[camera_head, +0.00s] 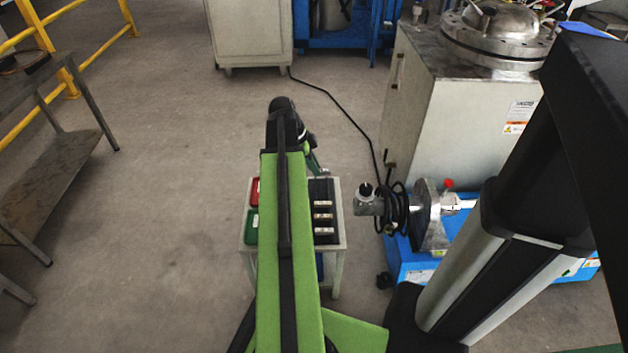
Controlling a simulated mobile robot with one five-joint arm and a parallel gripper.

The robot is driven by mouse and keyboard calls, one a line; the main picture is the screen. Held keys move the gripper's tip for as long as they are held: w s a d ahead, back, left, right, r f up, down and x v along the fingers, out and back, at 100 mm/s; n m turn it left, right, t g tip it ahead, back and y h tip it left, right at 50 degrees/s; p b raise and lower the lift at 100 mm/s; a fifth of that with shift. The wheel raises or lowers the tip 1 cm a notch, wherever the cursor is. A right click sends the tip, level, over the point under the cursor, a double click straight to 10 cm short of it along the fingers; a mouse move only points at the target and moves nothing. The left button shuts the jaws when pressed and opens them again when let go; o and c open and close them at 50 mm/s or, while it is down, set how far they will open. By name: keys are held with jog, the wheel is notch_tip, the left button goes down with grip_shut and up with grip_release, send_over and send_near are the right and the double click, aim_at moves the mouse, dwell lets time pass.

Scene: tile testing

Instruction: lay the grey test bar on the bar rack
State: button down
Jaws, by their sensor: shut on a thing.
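My gripper (313,163) shows only in small part, past the far end of my green arm, above the back of a small pale table. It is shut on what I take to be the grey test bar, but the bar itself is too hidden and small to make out. The dark bar rack (321,190) lies on the right part of the table top, just right of my arm. Three small light-topped pieces (323,217) sit in a row along its near half. The rack's far part looks dark and bare. My arm covers its left edge.
On the table (337,242), a red bin (254,191) and a green bin (251,227) show left of my arm. A machine part with a coiled black cable (396,208) stands close on the right. A workbench (50,150) is far left, with open floor between.

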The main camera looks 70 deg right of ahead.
jog(key=shift+f+b, duration=2.1)
jog(key=shift+f, duration=0.1)
jog(key=c, duration=1.4)
grip_release()
jog(key=shift+r, duration=0.1)
jog(key=shift+c, duration=0.2)
jog(key=shift+r, duration=0.1)
jog(key=shift+r+p, duration=0.25)
jog(key=shift+p, duration=0.25)
jog(key=p+v, duration=1)
jog(key=v, duration=0.1)
jog(key=shift+w+r+p, duration=0.2)
jog(key=shift+r+p, duration=0.05)
jog(key=shift+p, duration=0.05)
